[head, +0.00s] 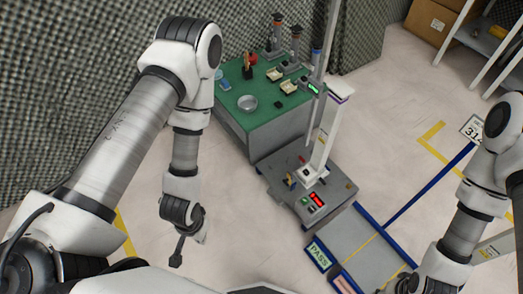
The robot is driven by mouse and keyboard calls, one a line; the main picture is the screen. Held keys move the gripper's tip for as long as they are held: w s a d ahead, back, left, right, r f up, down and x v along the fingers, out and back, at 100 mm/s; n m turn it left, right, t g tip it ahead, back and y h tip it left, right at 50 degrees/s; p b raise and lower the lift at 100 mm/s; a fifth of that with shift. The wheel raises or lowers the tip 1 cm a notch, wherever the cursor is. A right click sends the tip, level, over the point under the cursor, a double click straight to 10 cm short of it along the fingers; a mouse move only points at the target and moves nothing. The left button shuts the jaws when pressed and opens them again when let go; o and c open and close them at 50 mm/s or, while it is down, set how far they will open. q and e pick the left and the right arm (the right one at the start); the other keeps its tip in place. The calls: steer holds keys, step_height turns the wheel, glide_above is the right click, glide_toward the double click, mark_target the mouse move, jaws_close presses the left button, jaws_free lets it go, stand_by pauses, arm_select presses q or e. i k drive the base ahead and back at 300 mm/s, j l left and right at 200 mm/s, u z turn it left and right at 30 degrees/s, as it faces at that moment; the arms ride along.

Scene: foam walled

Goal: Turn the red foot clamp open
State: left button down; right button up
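A white upright column (325,132) stands on a low dark grey platform (335,203) near the middle of the head view.
A red-lit display (317,199) is on the platform's front. Pale floor (240,215) is free at left.

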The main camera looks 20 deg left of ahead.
mark_target(302, 161)
steer(key=u, duration=0.15)
steer(key=i+j, duration=0.45)
steer(key=i, duration=0.15)
steer(key=i+j+z, duration=0.1)
steer(key=i+j, duration=0.35)
steer(key=i, duration=0.2)
steer(key=j+z, duration=0.1)
steer(key=z, duration=1.25)
steer(key=i+j, duration=0.05)
